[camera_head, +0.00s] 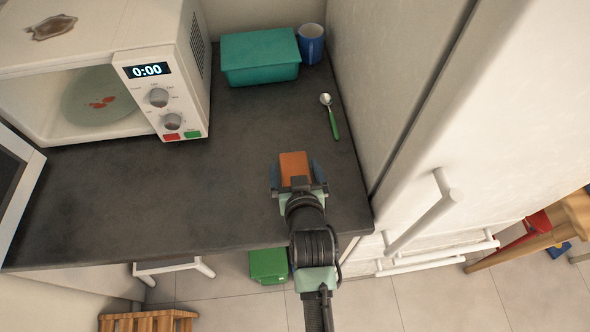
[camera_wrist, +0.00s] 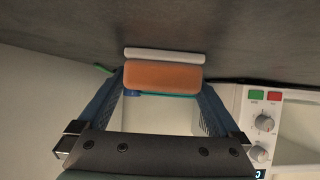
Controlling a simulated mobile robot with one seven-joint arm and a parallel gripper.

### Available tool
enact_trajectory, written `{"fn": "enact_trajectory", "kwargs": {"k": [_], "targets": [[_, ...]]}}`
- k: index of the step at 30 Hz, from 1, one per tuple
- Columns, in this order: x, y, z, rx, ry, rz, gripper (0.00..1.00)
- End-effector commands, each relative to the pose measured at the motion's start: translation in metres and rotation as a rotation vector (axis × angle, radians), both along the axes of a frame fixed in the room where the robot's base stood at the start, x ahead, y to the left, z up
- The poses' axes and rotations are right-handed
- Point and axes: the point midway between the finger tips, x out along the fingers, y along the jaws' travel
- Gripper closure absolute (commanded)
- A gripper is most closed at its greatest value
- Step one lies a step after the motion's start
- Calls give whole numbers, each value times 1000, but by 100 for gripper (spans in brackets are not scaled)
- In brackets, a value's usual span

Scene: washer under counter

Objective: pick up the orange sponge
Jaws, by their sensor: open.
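The orange sponge (camera_head: 294,168) lies on the dark counter near its front right part in the head view. It also shows in the wrist view (camera_wrist: 162,75), with a pale strip along one long side. My gripper (camera_head: 294,172) is open, with its blue-grey fingers on either side of the sponge. In the wrist view my gripper (camera_wrist: 163,80) has its fingertips near the two ends of the sponge. I cannot tell whether either finger touches it.
A microwave (camera_head: 160,97) with its door open stands at the left. A teal box (camera_head: 260,57) and a blue mug (camera_head: 311,43) stand at the back. A green-handled spoon (camera_head: 331,115) lies to the right, beside the tall white fridge (camera_head: 440,110). The counter's (camera_head: 190,205) middle is clear.

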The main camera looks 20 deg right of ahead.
Motion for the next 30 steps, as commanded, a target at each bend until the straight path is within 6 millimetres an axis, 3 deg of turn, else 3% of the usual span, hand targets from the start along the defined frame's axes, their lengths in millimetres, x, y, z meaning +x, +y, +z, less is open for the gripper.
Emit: {"fn": "enact_trajectory", "kwargs": {"k": [3,15,23,30], "targets": [[0,0,0,0,0,0,2],[0,0,0,0,0,0,70],[0,0,7,0,-1,0,70],[0,0,53,-2,-6,1,70]]}}
